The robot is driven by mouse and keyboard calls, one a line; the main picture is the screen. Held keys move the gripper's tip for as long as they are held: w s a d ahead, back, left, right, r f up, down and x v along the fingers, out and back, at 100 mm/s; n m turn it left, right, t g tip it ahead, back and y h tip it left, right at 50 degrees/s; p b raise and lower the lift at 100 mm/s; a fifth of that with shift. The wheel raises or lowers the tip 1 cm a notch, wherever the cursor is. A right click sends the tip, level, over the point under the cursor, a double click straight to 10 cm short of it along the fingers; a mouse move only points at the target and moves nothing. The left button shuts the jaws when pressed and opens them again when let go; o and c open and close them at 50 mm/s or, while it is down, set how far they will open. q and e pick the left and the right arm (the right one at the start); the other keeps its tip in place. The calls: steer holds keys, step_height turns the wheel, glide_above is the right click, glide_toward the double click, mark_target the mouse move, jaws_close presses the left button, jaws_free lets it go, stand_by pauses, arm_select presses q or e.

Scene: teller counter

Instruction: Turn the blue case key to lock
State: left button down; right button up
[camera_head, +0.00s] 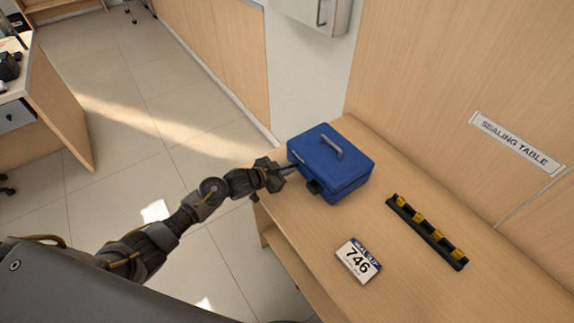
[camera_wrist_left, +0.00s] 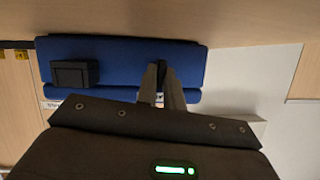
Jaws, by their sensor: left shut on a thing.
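The blue case (camera_head: 325,167) sits closed on the wooden table near its far left corner, with a grey handle (camera_head: 332,148) on its lid. In the head view my left gripper (camera_head: 290,170) reaches the left end of the case's front face. In the left wrist view the case (camera_wrist_left: 120,52) fills the upper left, with a dark latch block (camera_wrist_left: 75,73) on its front. My left gripper (camera_wrist_left: 162,85) is shut on a small dark thing at the case front, which looks like the key. Its lock is mostly hidden between the fingers. My right gripper is not in view.
A black rack with yellow pieces (camera_head: 427,231) lies to the right. A "SEALING TABLE" sign (camera_head: 516,142) is on the wood panel behind. The table's left edge is close to my left gripper.

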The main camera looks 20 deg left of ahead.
arm_select(q)
steer(key=shift+n+g+h+p, duration=0.3)
steer(key=shift+n+h, duration=0.1)
steer(key=shift+n, duration=0.2)
steer(key=c, duration=1.5)
jaws_free()
steer(key=shift+w+a, duration=0.1)
steer(key=b+v, duration=0.1)
steer(key=v, duration=0.9)
steer(key=shift+s+a+r, duration=0.2)
steer(key=shift+s, duration=0.1)
